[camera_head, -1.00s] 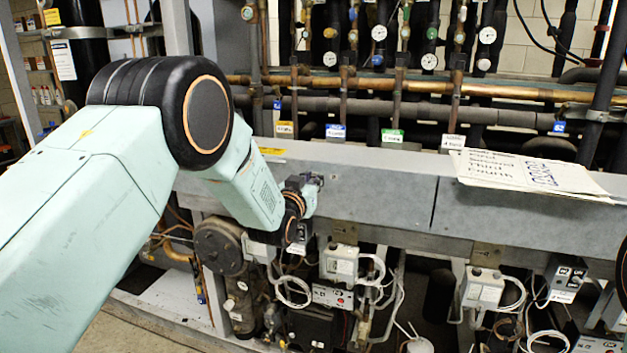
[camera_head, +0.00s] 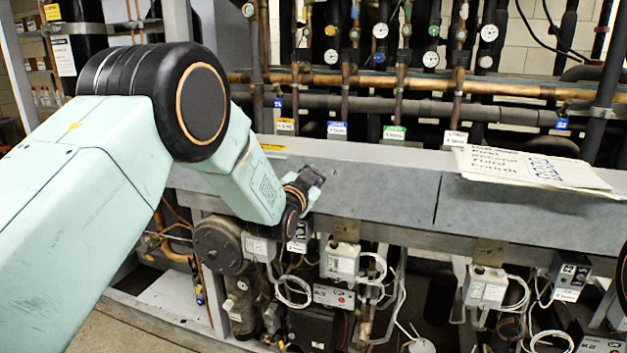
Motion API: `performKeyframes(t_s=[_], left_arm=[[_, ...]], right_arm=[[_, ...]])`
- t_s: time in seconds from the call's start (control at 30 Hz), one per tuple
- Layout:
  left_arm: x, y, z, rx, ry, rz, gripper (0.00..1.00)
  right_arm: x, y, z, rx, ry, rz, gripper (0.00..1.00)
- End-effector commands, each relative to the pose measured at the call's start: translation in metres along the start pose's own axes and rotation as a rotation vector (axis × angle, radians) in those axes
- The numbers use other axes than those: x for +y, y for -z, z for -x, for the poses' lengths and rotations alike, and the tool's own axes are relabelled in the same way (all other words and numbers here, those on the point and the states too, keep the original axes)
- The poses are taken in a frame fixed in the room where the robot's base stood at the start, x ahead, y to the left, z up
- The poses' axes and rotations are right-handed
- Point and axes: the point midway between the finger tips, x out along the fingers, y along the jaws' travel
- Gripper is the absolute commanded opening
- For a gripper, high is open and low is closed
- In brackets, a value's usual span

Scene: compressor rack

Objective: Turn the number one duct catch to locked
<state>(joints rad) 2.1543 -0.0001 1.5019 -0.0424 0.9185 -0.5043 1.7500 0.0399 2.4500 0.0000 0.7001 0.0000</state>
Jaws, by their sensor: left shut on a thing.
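My left gripper (camera_head: 313,178) is at the front face of the long grey duct (camera_head: 385,193), left of the seam in that face. Its dark fingers are shut on a small part at the duct face, which I take to be the duct catch. The fingers and wrist hide the catch, so its position cannot be read. My right gripper is not in view.
Papers with handwriting (camera_head: 530,170) lie on the duct top at the right. Below the duct are grey switch boxes (camera_head: 340,260) with looped white cables. Pipes with gauges and coloured tags (camera_head: 337,129) stand behind it.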

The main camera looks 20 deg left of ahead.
Motion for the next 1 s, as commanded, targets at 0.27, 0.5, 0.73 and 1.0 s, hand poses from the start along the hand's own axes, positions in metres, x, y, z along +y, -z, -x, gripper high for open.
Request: performKeyframes(t_s=[0.27, 0.5, 0.73, 1.0], left_arm=[[0.001, 0.000, 0.000, 0.002, 0.001, -0.264, 0.00], [0.001, 0.000, 0.000, 0.002, 0.001, -0.492, 0.00], [0.002, 0.000, 0.000, 0.002, 0.001, -0.702, 0.00], [0.002, -0.001, 0.000, 0.002, 0.001, -0.900, 0.00]], right_arm=[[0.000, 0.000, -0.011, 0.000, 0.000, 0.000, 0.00], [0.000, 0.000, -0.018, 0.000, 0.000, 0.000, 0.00], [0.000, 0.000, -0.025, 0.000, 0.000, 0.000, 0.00], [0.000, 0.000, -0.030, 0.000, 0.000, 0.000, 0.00]])
